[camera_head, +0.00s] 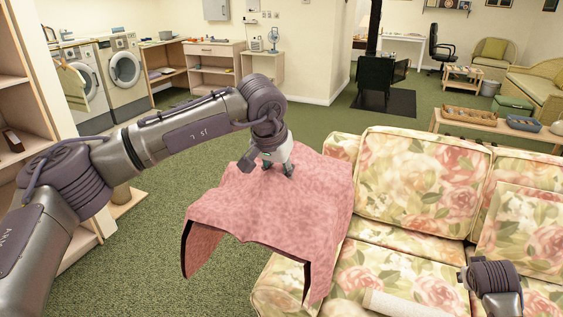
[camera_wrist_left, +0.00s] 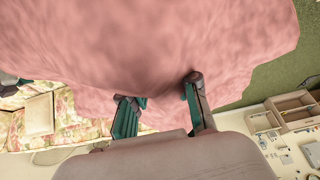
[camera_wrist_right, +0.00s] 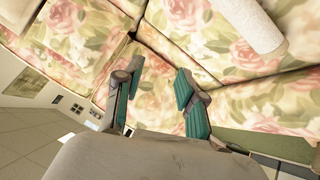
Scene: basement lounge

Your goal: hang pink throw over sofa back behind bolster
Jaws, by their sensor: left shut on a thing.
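The pink throw (camera_head: 270,212) hangs draped from my left gripper (camera_head: 277,168), beside and partly over the left arm of the floral sofa (camera_head: 415,190). In the left wrist view the throw (camera_wrist_left: 160,45) fills the upper part, and my left gripper (camera_wrist_left: 160,108) is shut on a fold of it. A cream bolster (camera_head: 400,303) lies on the sofa seat at the bottom of the head view; it also shows in the right wrist view (camera_wrist_right: 250,22). My right gripper (camera_wrist_right: 155,92) is open and empty above the sofa; its fingertips are hidden in the head view.
Green carpet (camera_head: 170,215) is free left of the sofa. A wooden shelf (camera_head: 22,110) stands at the far left. Washing machines (camera_head: 122,70) and a low wooden table (camera_head: 490,125) with trays stand farther back.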

